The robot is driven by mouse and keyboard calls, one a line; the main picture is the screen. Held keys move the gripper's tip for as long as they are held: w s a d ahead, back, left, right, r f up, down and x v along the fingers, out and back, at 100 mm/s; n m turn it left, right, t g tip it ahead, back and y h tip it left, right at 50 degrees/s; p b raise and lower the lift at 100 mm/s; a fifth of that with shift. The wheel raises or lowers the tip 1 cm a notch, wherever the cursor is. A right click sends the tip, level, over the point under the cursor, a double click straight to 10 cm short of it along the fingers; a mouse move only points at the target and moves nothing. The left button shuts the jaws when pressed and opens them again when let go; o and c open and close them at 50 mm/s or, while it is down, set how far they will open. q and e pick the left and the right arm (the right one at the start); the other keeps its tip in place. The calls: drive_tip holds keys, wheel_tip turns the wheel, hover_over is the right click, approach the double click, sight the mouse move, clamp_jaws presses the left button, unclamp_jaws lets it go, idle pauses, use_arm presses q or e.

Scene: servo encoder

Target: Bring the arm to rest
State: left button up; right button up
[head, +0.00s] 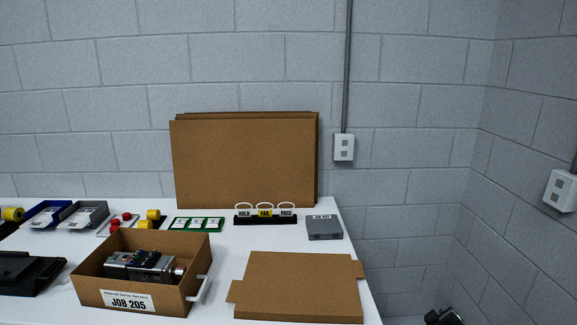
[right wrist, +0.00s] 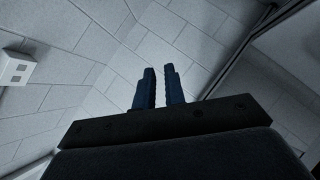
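My right gripper (right wrist: 159,88) shows in the right wrist view. Its two dark blue fingers stand a little apart with nothing between them, and only grey block wall is behind them. In the head view a small dark piece (head: 443,316) shows at the bottom edge, right of the table; it seems to be part of my right arm. My left gripper cannot be made out in the head view.
On the white table (head: 225,290) stand an open JOB 205 carton (head: 125,300) holding a metal servo unit (head: 140,266), a flat cardboard piece (head: 300,285), a grey box (head: 324,228), a tag rack (head: 265,219) and a black object (head: 28,272). Space right of the table looks clear.

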drive_tip(key=s+a+f+m+g+y, duration=0.1)
drive_tip(key=s+a+f, duration=0.5)
drive_tip(key=s, duration=0.6)
drive_tip(key=s+a+f+m+g+y, duration=0.1)
drive_tip(key=s+a+f+g+y, duration=0.2)
drive_tip(key=s+a, duration=0.8)
drive_tip(key=s+a+f+m+g+y, duration=0.1)
drive_tip(key=s+a+f+g+y, duration=0.2)
drive_tip(key=s, duration=1.1)
drive_tip(key=a+f+g, duration=0.3)
drive_tip(key=a+f, duration=0.3)
drive_tip(key=f, duration=0.2)
drive_tip(key=shift+s+a+f, duration=0.2)
